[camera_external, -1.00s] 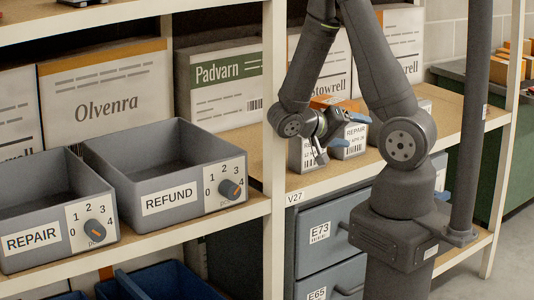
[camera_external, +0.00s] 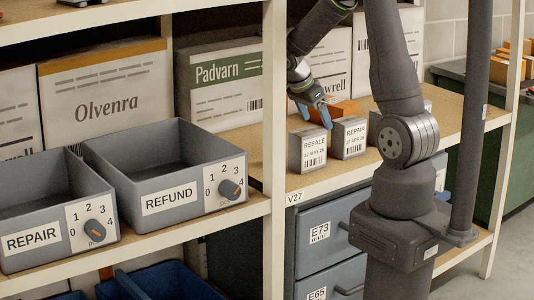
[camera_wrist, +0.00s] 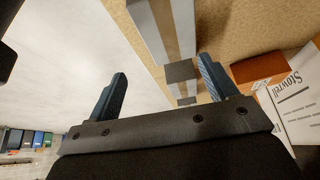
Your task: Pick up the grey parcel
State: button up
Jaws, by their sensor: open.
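Small grey parcels with white labels stand on the middle shelf in the external view. One reads RESALE (camera_external: 308,151) and one beside it reads REPAIR (camera_external: 348,138). Another (camera_external: 375,124) is partly hidden behind my arm. Which one the task means is not clear. My gripper (camera_external: 314,113) is open and empty, above and behind the RESALE parcel, with its blue fingers pointing down.
Large white boxes, one marked Padvarn (camera_external: 219,75), line the back. Grey REFUND (camera_external: 155,160) and REPAIR (camera_external: 40,215) bins stand at left.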

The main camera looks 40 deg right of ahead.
aim_at(310, 140)
jog(key=w+a, duration=0.1)
jog(key=a+f, duration=0.1)
jog(key=shift+w+a+y, duration=0.3)
jog(key=shift+w, duration=0.05)
jog(key=shift+w+f, duration=0.1)
jog(key=shift+f, duration=0.15)
jog(key=x, duration=0.6)
jog(key=shift+d+f, duration=0.15)
jog(key=shift+f, duration=0.25)
jog(key=c, duration=1.3)
jog(key=shift+o, duration=0.2)
jog(key=shift+r, duration=0.1)
